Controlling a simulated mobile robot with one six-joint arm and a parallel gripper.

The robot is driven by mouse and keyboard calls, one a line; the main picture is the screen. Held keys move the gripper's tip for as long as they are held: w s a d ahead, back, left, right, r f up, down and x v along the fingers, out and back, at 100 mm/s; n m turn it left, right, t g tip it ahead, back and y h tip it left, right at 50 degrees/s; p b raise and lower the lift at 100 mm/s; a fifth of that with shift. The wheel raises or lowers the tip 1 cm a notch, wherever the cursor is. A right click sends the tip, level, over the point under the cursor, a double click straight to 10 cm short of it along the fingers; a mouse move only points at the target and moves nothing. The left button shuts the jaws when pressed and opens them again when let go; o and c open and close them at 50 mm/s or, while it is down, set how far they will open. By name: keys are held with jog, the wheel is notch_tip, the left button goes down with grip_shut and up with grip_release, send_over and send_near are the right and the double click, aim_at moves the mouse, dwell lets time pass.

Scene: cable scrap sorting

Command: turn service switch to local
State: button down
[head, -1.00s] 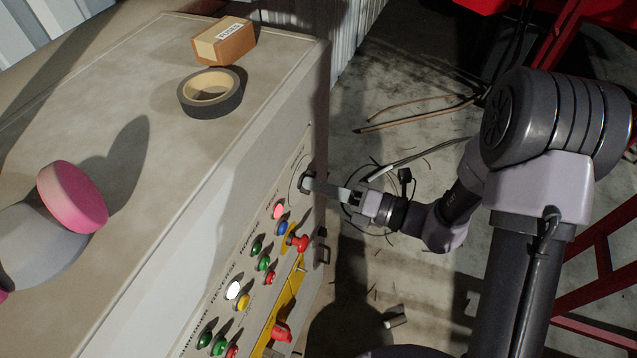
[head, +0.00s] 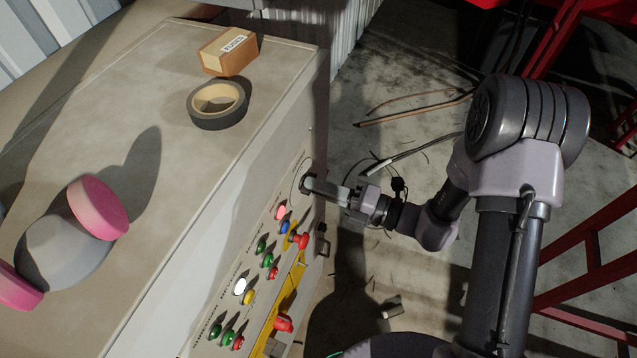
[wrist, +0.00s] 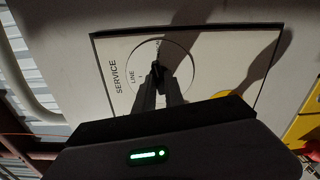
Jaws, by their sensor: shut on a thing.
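The service switch (wrist: 158,74) is a black knob inside a circle on a pale plate lettered SERVICE and LINE. In the wrist view it lies between my fingertips, and the label near its upper end is too dark and small to read. My gripper (wrist: 157,92) is shut on the knob. In the head view my gripper (head: 312,184) reaches the upper far end of the control panel (head: 235,285) from the right. The fingers partly hide the knob, so its exact setting is hard to tell.
Below the switch are a red lamp (head: 281,212), several coloured buttons and a red knob (head: 283,323) on a yellow strip. Cable scraps lie on the floor.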

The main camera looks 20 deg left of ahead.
jog(key=shift+m+p, duration=1.3)
jog(key=shift+p, duration=0.05)
jog(key=c, duration=1.3)
grip_release()
jog(key=shift+d, duration=0.1)
